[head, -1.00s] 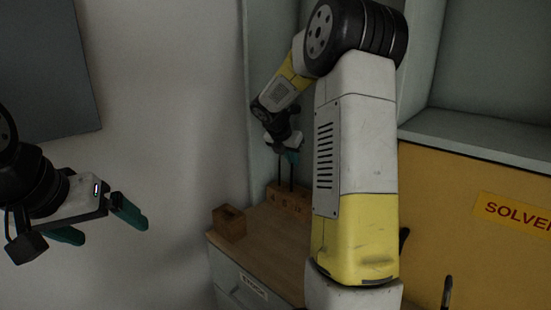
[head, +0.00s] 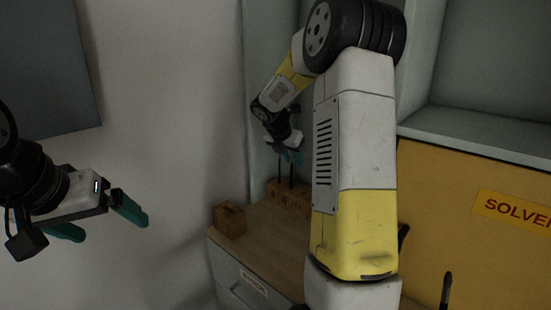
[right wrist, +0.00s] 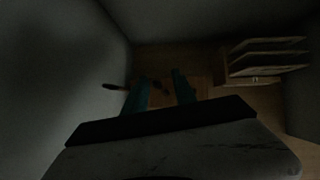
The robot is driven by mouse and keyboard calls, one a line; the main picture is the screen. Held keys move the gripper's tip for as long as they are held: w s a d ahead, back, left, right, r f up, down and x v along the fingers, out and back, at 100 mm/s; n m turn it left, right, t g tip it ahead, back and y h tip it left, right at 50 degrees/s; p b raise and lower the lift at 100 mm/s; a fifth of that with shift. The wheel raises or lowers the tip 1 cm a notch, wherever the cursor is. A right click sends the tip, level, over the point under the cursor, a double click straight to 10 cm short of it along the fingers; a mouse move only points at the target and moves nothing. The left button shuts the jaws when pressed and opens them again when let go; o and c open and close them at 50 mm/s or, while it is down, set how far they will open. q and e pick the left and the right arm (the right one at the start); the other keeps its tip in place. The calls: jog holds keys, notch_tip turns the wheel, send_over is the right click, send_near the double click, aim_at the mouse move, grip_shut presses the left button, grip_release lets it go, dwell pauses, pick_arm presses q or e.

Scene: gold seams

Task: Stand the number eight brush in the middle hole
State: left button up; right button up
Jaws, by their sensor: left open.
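A wooden block (head: 287,199) with small dark marks on its front stands at the back of the wooden top. The holes are not clear. My left gripper (head: 112,230) is open and empty at the left.
A small wooden box (head: 229,220) sits at the near left corner of the wooden top (head: 262,240). A yellow panel lettered "SOLVE..." (head: 480,220) stands at the right. A pale wall is at the left. My right arm hides part of the top.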

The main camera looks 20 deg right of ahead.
jog(key=v, duration=0.7)
jog(key=shift+a+r, duration=0.15)
jog(key=shift+r, duration=0.2)
jog(key=shift+s, duration=0.2)
jog(key=s+a+m+y, duration=0.2)
jog(key=s+a+m, duration=0.2)
jog(key=s+m, duration=0.4)
jog(key=s+a+r+m+t+y, duration=0.1)
jog(key=s+a+m+y, duration=0.2)
jog(key=s+m, duration=0.6)
jog(key=s+a+r+m+y, duration=0.1)
jog(key=s+a+m+y, duration=0.1)
jog(key=s+a+m, duration=0.5)
jog(key=s+m, duration=0.1)
jog(key=s, duration=0.4)
jog(key=shift+t, duration=0.4)
